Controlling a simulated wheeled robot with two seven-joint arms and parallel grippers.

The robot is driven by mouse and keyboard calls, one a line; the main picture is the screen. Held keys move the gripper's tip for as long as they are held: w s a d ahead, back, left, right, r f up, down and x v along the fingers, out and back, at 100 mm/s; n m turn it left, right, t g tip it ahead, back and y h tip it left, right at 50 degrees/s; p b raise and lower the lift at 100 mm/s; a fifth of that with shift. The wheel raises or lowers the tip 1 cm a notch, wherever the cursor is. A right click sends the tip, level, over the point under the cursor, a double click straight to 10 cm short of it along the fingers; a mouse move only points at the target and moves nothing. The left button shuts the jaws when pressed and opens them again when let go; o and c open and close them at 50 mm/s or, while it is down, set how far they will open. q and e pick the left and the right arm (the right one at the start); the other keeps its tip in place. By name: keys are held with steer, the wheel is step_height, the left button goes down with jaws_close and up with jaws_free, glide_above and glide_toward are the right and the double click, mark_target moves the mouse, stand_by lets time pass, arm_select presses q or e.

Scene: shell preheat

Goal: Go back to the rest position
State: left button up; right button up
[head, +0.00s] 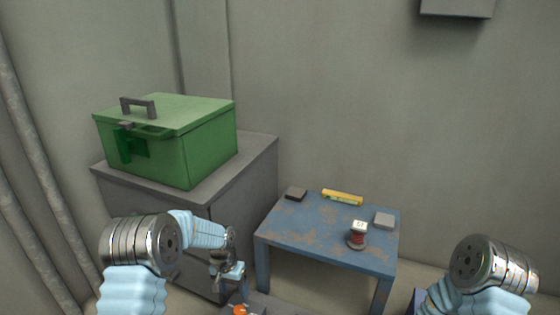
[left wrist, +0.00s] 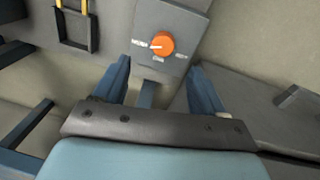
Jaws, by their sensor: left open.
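My left gripper (head: 230,276) is at the lower left of the head view, in front of the grey cabinet. In the left wrist view its two blue fingers stand apart, with nothing held between them (left wrist: 158,76). Beyond the fingertips is an orange knob (left wrist: 162,44) on a grey panel (left wrist: 185,18) with small white markings; the fingers are not around it. The knob also shows at the bottom edge of the head view (head: 240,310). My right arm (head: 490,265) comes in at the lower right; its gripper's fingers do not show.
A closed green box (head: 210,150) with a grey handle stands on the grey cabinet (head: 245,170). A worn blue table (head: 305,230) holds a red-and-white object (head: 357,238), a yellow level (head: 342,197), a dark block (head: 296,194) and a grey block (head: 384,220). Pipes run along the left wall.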

arm_select(q)
steer(key=s+d+f+n+h, duration=0.1)
steer(key=s+d+f, duration=0.1)
steer(key=s+f, duration=0.35)
steer(key=s+d+f+n+h, duration=0.1)
steer(key=s+f, duration=0.1)
steer(key=s, duration=0.7)
steer(key=s+d+f+n, duration=0.1)
steer(key=s+d+f, duration=0.15)
steer(key=s, duration=0.45)
steer(key=s+n+t+h, duration=0.1)
steer(key=s+n, duration=0.1)
steer(key=s, duration=0.4)
step_height(320, 180, up, 13)
steer(key=p, duration=1.4)
steer(key=shift+d+r+m, duration=0.15)
steer(key=shift+d+m, duration=0.15)
steer(key=shift+d, duration=0.15)
